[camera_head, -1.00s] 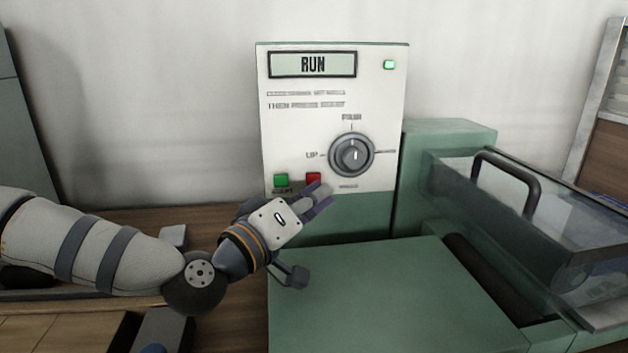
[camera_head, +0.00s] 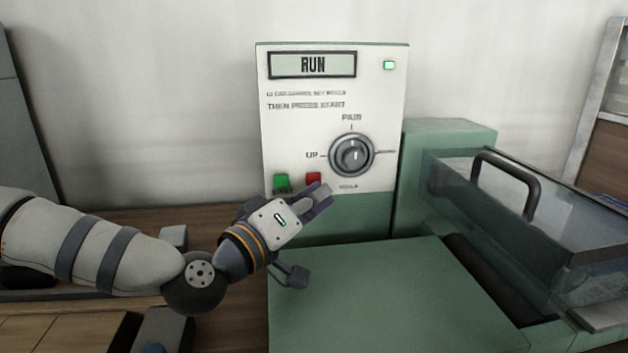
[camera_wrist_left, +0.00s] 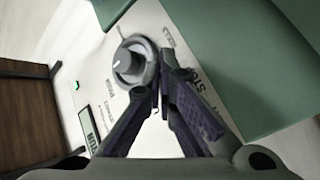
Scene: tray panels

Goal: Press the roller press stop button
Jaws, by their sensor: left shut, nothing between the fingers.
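The roller press control panel (camera_head: 300,130) stands upright, white over green, with RUN on its display (camera_head: 313,65). The red stop button (camera_head: 314,178) is at its lower left, beside the green start button (camera_head: 281,183). My left gripper (camera_head: 322,194) is shut and empty, its fingertips just below and right of the red button in the head view. I cannot tell whether they touch the panel. In the left wrist view the closed fingertips (camera_wrist_left: 163,85) point at the panel near the dial (camera_wrist_left: 135,62), and they hide the red button. My right gripper is not in view.
The selector dial (camera_head: 351,156) sits right of the buttons. A green lamp (camera_head: 389,65) is lit at the top right. The green press bed (camera_head: 390,290) lies below, and a clear guard with a dark handle (camera_head: 508,180) stands at the right.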

